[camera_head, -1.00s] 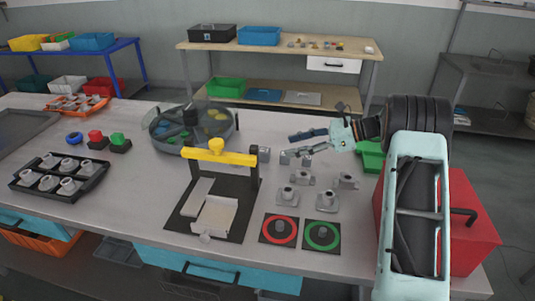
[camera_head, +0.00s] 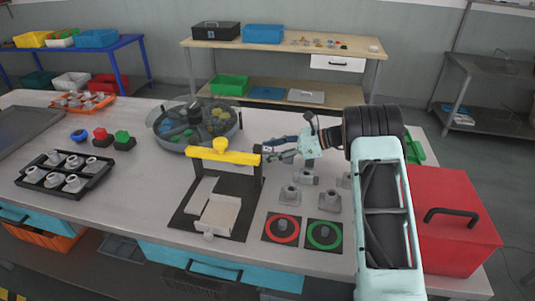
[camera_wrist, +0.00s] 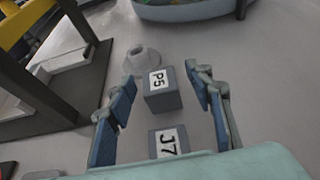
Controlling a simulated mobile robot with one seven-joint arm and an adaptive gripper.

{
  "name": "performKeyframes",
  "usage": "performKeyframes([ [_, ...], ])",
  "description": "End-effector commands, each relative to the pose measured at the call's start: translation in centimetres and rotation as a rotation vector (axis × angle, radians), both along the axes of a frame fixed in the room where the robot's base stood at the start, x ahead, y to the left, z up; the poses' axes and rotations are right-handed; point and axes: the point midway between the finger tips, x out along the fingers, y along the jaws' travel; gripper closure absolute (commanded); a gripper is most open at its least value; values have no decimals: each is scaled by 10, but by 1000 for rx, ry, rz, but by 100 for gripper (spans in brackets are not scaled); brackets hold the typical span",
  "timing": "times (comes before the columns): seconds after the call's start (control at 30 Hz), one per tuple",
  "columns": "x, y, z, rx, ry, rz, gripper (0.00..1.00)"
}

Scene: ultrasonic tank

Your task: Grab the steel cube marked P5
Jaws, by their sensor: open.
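The grey steel cube marked P5 (camera_wrist: 163,96) sits upright on the table in the wrist view, its white label facing up. A second cube marked J7 (camera_wrist: 168,142) lies nearer the palm, partly cut off by my gripper body. My gripper (camera_wrist: 160,78) is open, with one blue finger left of the P5 cube and the other right of it. A gap shows on both sides, and I cannot tell its height above the cube. In the head view my gripper (camera_head: 267,153) is by the yellow-topped frame, and its fingers hide the cubes.
A grey flanged part (camera_wrist: 143,62) stands just beyond the P5 cube. The black frame with a yellow bar (camera_head: 224,156) is close to my fingers. The round tank (camera_head: 196,145) lies behind. Several grey fittings and a red box (camera_head: 455,200) are to the right.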

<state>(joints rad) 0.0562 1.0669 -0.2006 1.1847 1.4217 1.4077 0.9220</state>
Motion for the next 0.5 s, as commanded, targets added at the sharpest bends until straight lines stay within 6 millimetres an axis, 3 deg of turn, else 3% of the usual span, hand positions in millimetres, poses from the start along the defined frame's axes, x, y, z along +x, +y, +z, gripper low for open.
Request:
performKeyframes([
  [0.13,0,0,0,0,0,0,52],
  [0.5,0,-1,0,0,-1,0,93],
])
